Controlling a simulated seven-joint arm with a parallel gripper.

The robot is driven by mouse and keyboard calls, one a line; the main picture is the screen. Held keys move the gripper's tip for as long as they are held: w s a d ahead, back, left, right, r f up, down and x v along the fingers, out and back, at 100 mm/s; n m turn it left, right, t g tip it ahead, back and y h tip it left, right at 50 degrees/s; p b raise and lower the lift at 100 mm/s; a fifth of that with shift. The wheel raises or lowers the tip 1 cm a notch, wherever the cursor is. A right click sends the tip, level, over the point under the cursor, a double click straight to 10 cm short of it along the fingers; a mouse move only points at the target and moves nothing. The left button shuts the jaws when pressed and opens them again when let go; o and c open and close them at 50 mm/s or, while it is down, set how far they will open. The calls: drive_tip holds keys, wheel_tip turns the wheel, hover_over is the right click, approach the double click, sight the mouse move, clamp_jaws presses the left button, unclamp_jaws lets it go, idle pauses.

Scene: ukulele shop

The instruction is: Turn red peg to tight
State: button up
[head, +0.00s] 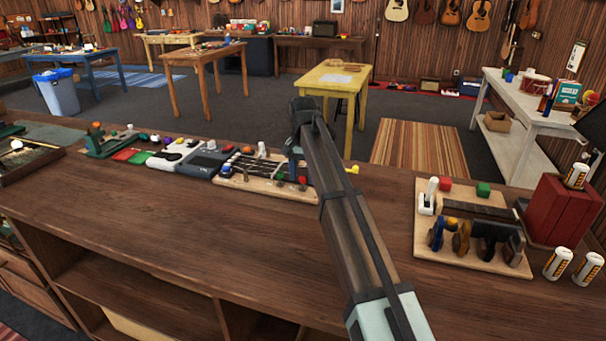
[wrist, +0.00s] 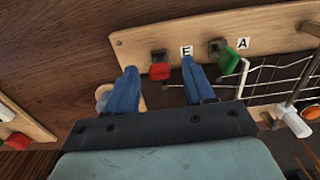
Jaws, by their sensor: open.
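The red peg (wrist: 159,71) sticks out from a dark post on a light wooden board (wrist: 140,42), left of a label "E" in the wrist view. My gripper (wrist: 159,65) is open, with one blue finger on each side of the red peg. A gap shows on the left; the right finger is close, and I cannot tell whether it touches. A green peg (wrist: 229,61) sits right of the right finger, beside a label "A". In the head view the board (head: 232,184) lies on the counter, with my arm covering its right end and most of my gripper.
Strings and a dark fretboard (wrist: 284,75) run right of the pegs. On the counter (head: 170,240), a grey device (head: 203,163) stands left of the board. Another tool board (head: 480,258), a red box (head: 562,209) and cans (head: 558,264) stand right. The counter's front is clear.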

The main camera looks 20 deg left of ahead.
drive_tip(key=shift+f, duration=0.1)
drive_tip(key=shift+c, duration=0.4)
clamp_jaws()
drive_tip(key=n, duration=1.3)
idle(0.5)
idle(0.5)
drive_tip(key=shift+o, duration=0.4)
unclamp_jaws()
